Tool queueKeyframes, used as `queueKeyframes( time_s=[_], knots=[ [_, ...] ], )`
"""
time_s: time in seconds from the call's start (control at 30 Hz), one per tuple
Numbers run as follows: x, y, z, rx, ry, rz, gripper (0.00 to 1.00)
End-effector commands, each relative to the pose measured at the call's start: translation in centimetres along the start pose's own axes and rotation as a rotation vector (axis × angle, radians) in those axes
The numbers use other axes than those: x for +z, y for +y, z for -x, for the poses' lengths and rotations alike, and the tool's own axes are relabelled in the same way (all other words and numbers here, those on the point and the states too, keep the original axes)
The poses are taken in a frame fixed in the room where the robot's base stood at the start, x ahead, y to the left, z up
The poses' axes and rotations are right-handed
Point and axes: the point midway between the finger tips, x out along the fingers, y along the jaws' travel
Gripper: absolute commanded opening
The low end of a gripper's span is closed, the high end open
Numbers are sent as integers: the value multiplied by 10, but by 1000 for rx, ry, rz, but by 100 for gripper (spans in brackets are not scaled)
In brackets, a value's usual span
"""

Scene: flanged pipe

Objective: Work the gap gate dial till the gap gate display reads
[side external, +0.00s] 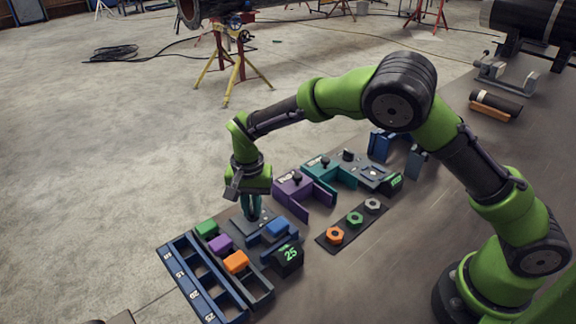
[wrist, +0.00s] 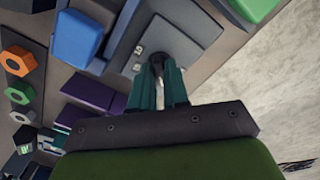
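The gap gate dial (wrist: 157,62) is a small dark knob on a grey plate with small white markings. My gripper (side external: 252,212) points down at this plate. In the wrist view my teal fingers (wrist: 159,84) stand on both sides of the dial and appear closed on it; the side view hides the dial behind them. A black display (side external: 289,255) beside the same plate reads 25 in green. A blue block (side external: 278,227) lies by the plate; it also shows in the wrist view (wrist: 77,38).
A blue slotted rack (side external: 180,268) and green, purple and orange blocks (side external: 235,262) stand near. Purple (side external: 305,195) and teal brackets (side external: 345,172) stand behind. Several hex nuts (side external: 355,219) lie on a dark strip. Another display (side external: 396,181) is too small to read.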

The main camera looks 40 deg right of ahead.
Motion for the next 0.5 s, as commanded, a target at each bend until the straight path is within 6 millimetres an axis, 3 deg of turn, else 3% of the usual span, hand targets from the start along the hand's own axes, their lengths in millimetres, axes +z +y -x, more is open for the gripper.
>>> queueKeyframes(
  time_s=[0.03, 0.13, 0.5],
  knots=[
    [0, 0, 1, -1, 1, 0, 23],
    [0, 0, 0, -1, 1, 1, 38],
    [0, 0, 6, -2, 0, 1, 38]
  ],
)
